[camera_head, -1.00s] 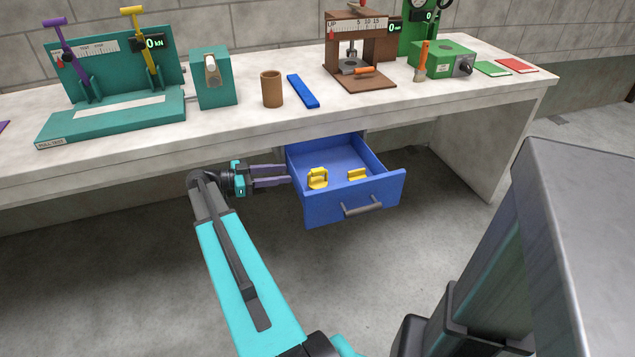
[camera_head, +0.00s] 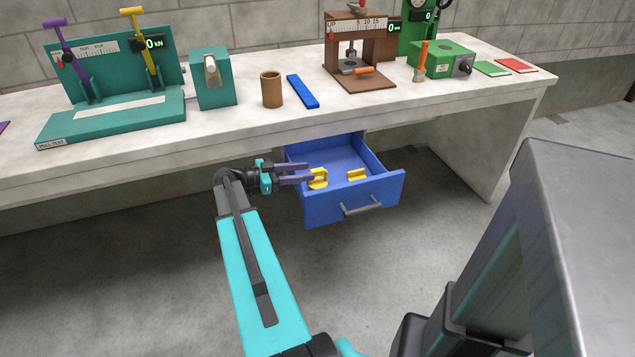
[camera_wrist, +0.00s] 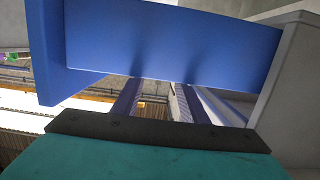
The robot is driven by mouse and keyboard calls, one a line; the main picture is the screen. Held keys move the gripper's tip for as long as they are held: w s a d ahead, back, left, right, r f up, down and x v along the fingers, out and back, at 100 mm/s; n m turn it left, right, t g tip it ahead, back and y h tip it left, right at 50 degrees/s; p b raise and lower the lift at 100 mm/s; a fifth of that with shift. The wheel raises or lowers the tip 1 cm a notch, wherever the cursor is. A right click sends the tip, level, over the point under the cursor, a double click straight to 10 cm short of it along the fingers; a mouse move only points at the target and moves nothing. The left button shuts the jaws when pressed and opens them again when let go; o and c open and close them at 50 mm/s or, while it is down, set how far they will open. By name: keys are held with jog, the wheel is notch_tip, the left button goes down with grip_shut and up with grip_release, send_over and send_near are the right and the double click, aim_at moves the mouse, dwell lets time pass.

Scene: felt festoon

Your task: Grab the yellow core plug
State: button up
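Two yellow pieces lie in the open blue drawer (camera_head: 313,215). The left one (camera_head: 318,180) has a raised, handle-like part, and the right one (camera_head: 357,174) is a small bar-like block. I cannot tell for sure which is the core plug. My gripper (camera_head: 311,174) comes in from the left with its two fingers apart and empty. In the head view its tips overlap the drawer's left side, close to the left yellow piece. In the wrist view the fingers (camera_wrist: 154,90) point at a blue drawer wall (camera_wrist: 170,40), and no yellow piece shows.
The drawer sits under the front edge of a pale bench (camera_head: 230,125). On the bench are a teal test stand (camera_head: 110,115), a brown cup (camera_head: 271,90), a blue bar (camera_head: 302,91) and a brown press (camera_head: 365,85). The floor in front is clear.

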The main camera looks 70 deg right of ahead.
aim_at(311, 171)
jog(key=shift+x, duration=2.75)
jog(key=shift+c, duration=0.4)
grip_shut()
